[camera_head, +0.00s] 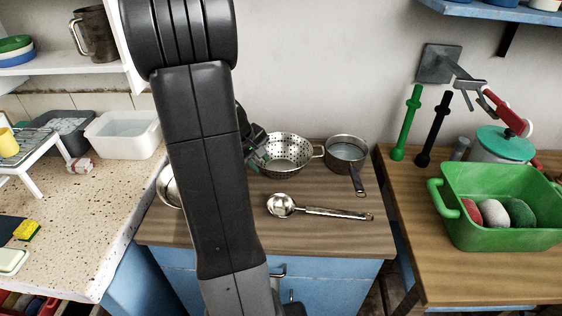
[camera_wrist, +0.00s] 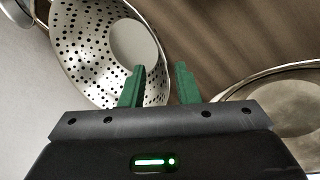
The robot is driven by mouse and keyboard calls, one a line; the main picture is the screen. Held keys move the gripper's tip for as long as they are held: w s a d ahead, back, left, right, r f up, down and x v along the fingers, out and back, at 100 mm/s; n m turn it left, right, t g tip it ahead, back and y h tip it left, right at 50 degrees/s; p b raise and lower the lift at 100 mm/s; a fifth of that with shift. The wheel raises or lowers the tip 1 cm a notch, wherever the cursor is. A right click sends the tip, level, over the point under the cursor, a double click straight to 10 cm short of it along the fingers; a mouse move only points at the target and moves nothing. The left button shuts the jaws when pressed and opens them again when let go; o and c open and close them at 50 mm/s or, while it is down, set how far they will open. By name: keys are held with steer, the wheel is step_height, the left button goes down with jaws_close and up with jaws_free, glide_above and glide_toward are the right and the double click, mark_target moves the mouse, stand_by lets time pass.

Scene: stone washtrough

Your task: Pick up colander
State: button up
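The colander (camera_head: 288,155) is a shiny metal bowl with many holes and a side handle. It stands upright on the wooden counter (camera_head: 330,238), behind the ladle. My gripper (camera_head: 258,158) is at its left side, partly hidden behind my arm. In the wrist view the colander (camera_wrist: 92,50) fills the upper left. My gripper's green fingers (camera_wrist: 160,82) are apart there, with the colander's near rim passing between them in the picture. I cannot tell whether either finger touches it.
A saucepan (camera_head: 346,156) stands close right of the colander. A metal ladle (camera_head: 318,210) lies in front. Another round metal vessel (camera_head: 169,188) is partly hidden left of my arm; it also shows at the right in the wrist view (camera_wrist: 285,100). A green tub (camera_head: 500,232) is farther right.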

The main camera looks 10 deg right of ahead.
mark_target(269, 178)
steer(key=x, duration=0.5)
steer(key=shift+a, duration=0.25)
jaws_close()
